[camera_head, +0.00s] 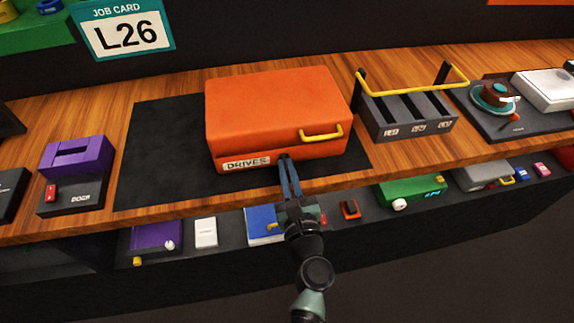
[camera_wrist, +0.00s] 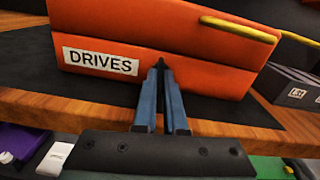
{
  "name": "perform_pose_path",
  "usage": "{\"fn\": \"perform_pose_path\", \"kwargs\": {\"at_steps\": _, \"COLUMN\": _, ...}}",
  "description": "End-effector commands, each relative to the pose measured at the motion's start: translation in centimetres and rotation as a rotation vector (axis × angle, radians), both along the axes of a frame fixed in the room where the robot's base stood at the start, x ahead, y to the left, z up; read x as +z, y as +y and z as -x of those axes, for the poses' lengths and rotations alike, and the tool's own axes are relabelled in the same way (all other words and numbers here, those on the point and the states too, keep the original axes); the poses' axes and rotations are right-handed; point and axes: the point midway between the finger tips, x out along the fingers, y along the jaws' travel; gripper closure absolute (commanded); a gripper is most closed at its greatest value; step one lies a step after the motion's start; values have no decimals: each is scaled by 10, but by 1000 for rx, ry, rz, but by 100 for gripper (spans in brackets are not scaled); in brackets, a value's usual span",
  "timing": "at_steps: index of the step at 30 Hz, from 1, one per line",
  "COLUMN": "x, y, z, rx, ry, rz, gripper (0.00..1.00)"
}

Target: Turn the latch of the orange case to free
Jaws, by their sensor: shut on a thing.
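The orange case (camera_head: 270,105) lies closed on a dark mat (camera_head: 150,150), with a yellow handle (camera_head: 321,133) on its lid and a white DRIVES label (camera_head: 246,163) on its front. The case front also fills the upper wrist view (camera_wrist: 210,80). My gripper (camera_head: 285,160) reaches the case's front face, just right of the label. In the wrist view its fingers (camera_wrist: 160,68) are close together, shut on a small dark piece at the case front, apparently the latch. The fingers hide most of that piece, so its angle cannot be told.
A purple device (camera_head: 77,157) stands left of the mat. A grey slotted rack (camera_head: 410,112) with a yellow bar stands to the right. A lower shelf in front holds a blue item (camera_head: 262,222), a white box (camera_head: 205,232) and a green box (camera_head: 412,190). The mat left of the case is clear.

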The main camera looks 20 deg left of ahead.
Motion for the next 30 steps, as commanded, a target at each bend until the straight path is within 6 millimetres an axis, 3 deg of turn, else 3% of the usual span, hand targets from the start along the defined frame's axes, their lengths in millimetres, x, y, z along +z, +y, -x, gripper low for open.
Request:
{"fn": "perform_pose_path", "kwargs": {"at_steps": 9, "x": -2, "y": -1, "z": 1, "rx": -1, "ry": 66, "rz": -92, "gripper": 100}}
{"fn": "perform_pose_path", "kwargs": {"at_steps": 25, "x": -2, "y": -1, "z": 1, "rx": -1, "ry": 78, "rz": -108, "gripper": 100}}
{"fn": "perform_pose_path", "kwargs": {"at_steps": 26, "x": -2, "y": -1, "z": 1, "rx": -1, "ry": 78, "rz": -108, "gripper": 86}}
{"fn": "perform_pose_path", "kwargs": {"at_steps": 27, "x": -2, "y": -1, "z": 1, "rx": -1, "ry": 78, "rz": -108, "gripper": 79}}
{"fn": "perform_pose_path", "kwargs": {"at_steps": 30, "x": -2, "y": 0, "z": 0, "rx": -1, "ry": 76, "rz": -107, "gripper": 79}}
